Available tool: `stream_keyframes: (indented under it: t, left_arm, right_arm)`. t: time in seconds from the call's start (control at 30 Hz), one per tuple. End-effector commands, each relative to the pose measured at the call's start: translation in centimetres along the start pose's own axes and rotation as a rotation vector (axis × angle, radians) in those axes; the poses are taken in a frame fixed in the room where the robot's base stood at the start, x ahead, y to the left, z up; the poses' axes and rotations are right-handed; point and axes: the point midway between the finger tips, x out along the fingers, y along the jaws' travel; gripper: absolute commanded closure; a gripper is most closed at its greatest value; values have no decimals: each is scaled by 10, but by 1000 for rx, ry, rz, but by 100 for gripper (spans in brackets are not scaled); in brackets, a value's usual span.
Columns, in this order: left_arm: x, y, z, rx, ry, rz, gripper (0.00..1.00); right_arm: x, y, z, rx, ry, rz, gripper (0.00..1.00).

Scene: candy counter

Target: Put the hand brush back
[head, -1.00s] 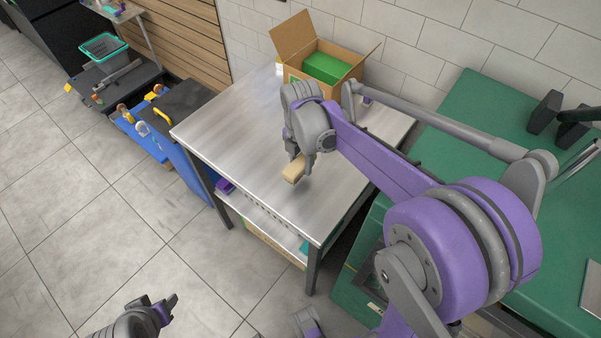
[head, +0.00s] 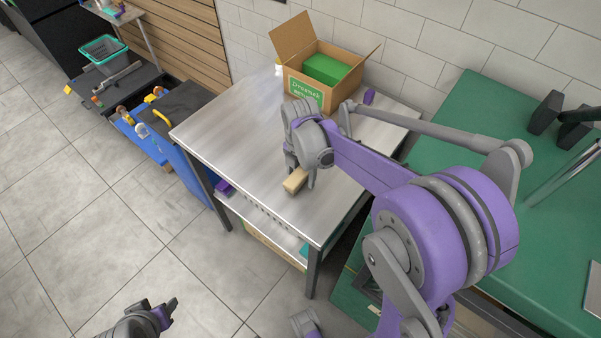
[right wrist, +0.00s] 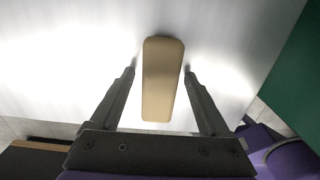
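The hand brush shows as a tan, block-shaped piece (head: 295,180) near the front edge of the steel table (head: 235,140); no bristles are visible. My right gripper (head: 303,182) is directly over it, pointing down. In the right wrist view the brush (right wrist: 163,80) lies lengthwise between the two fingers of my right gripper (right wrist: 160,70). A gap shows at its left side and a narrower one at its right, so the fingers look open around it. My left gripper (head: 165,312) is low at the bottom left, over the floor, away from the table; its finger opening is unclear.
An open cardboard box (head: 312,92) with a green label and green contents stands at the table's back. A small purple item (head: 369,97) is beside it. A green counter (head: 470,130) lies right. The table's left part is clear.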

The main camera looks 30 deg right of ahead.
Motion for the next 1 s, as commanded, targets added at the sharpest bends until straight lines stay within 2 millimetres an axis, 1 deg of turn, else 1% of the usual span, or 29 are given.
stream_keyframes:
  t: [0.23, 0.37, 0.47, 0.7, 0.8, 0.9, 1.0]
  left_arm:
    - [-1, 0, -1, 0, 1, 0, 50]
    - [-4, 0, -2, 0, 2, 0, 50]
    - [-6, 0, -4, 0, 2, 0, 50]
    - [-11, 0, -8, 0, 5, 0, 50]
    - [-12, 0, -9, 0, 5, 0, 50]
    - [-13, 0, -9, 0, 6, 0, 50]
    - [-13, 0, -10, 0, 6, 0, 50]
  right_arm:
    - [-2, 0, 0, 0, 0, 0, 21]
    - [-14, 0, 0, 0, 0, 0, 21]
    - [-32, 0, 0, 0, 0, 0, 21]
    - [-85, 0, 0, 1, 0, 0, 21]
    - [-102, 0, 0, 0, 0, 0, 21]
    - [-114, 0, 0, 0, 0, 0, 21]
    - [-121, 0, 0, 6, -1, 1, 21]
